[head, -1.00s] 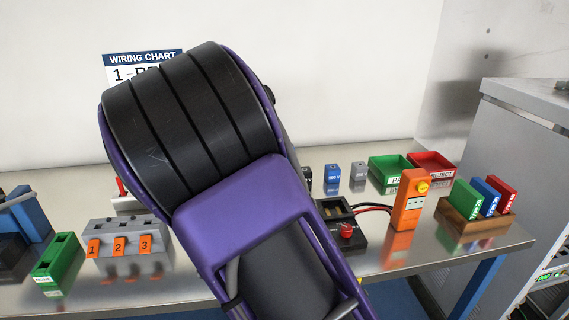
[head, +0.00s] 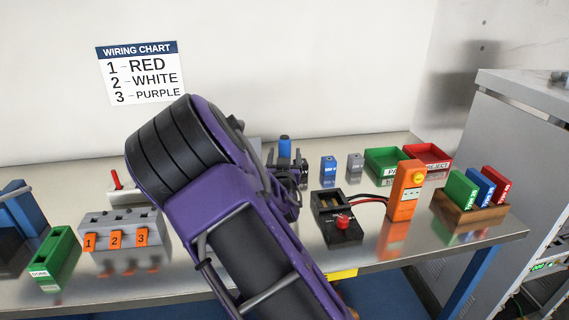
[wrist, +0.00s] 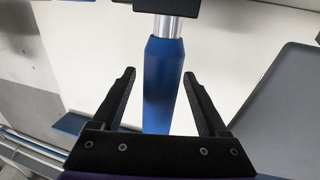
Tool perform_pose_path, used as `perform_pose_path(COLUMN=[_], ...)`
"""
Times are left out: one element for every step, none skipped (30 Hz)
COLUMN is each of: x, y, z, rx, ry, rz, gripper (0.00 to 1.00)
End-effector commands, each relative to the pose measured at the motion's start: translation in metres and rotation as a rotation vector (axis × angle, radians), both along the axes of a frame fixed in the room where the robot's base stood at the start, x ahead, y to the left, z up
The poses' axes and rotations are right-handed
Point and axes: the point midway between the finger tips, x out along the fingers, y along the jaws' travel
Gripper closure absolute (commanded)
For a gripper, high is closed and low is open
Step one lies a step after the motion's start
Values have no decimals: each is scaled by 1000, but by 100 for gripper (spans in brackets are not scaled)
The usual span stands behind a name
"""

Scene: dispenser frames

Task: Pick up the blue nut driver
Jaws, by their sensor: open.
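The blue nut driver has a blue handle (wrist: 163,85) and a bright metal shaft (wrist: 167,27) in the wrist view. The shaft meets a black part at the top edge of that view. My gripper (wrist: 160,75) is open, with one finger on each side of the handle and a visible gap on both sides. In the head view, a blue piece that looks like the handle (head: 284,147) stands up just behind my gripper (head: 290,168). My arm and gripper hide its lower part.
A blue block (head: 329,169) and a grey block (head: 354,166) stand right of my gripper. Farther right are a green bin (head: 386,162), a red bin (head: 428,158), an orange tester (head: 404,192) and a wooden card holder (head: 470,215). A grey numbered terminal block (head: 122,228) stands left.

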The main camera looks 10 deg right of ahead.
Motion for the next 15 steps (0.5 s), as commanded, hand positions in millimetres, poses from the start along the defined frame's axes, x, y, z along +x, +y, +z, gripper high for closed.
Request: perform_pose_path(x=[7, 9, 12, 14, 15, 15, 16, 16, 15, 15, 15, 15, 15, 15, 15], y=[-2, -3, -3, -3, -3, -3, -3, -3, -3, -3, -3, -3, -3, -3, -3], z=[0, 0, 0, 0, 0, 0, 0, 0, 0, 0, 0, 0, 0, 0, 0], rx=[-1, -2, -1, -1, 0, 0, 0, 1, 1, 1, 1, 1, 1, 1, 1], ry=[-1, -1, -1, -1, -1, 0, 0, 0, 0, 0, 0, 0, 0, 0, 0], rz=[-1, -1, 0, 0, 0, 0, 0, 0, 0, 0, 0, 0, 0, 0, 0], gripper=[24, 24, 24, 24, 24, 24, 24, 24, 24, 24, 24, 27, 32, 38, 45])
